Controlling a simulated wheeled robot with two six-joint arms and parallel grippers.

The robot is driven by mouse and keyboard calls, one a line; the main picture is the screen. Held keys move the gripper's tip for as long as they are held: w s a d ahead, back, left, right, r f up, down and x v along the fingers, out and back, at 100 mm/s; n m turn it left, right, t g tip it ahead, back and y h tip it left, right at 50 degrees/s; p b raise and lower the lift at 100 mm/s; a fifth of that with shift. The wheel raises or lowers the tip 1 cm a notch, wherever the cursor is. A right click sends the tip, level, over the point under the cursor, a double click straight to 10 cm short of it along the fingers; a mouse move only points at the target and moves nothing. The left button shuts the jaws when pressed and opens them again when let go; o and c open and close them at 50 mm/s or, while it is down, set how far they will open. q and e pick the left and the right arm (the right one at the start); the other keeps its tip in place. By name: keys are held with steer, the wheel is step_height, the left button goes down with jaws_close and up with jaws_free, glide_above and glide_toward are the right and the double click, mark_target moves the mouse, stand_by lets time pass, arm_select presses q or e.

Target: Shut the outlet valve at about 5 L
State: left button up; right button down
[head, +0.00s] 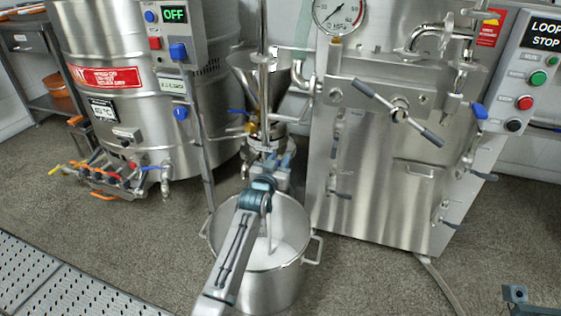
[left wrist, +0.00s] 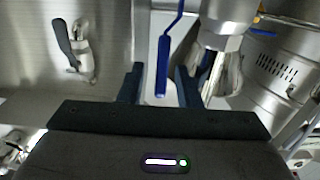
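The outlet valve's blue lever (left wrist: 162,68) shows in the left wrist view, hanging between the two fingers of my left gripper (left wrist: 160,85). The fingers are apart, with gaps on both sides of the lever. In the head view my left gripper (head: 272,163) is at the colloid mill's (head: 262,95) lower outlet and hides the valve. A steel pot (head: 268,292) stands below with white liquid (head: 285,250) in it. A pale vertical stream or pipe reaches down into it; I cannot tell which. A small part of what seems my right gripper (head: 515,294) shows at bottom right.
A steel tank (head: 130,90) with several valves stands left. A steel cabinet machine (head: 375,190) with a gauge (head: 339,14) and T-handle stands right of the mill. A control box (head: 531,70) reads LOOP STOP. A perforated platform (head: 60,285) lies front left; some floor is clear.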

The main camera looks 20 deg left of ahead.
arm_select(q)
steer(key=shift+w, duration=0.65)
jaws_close()
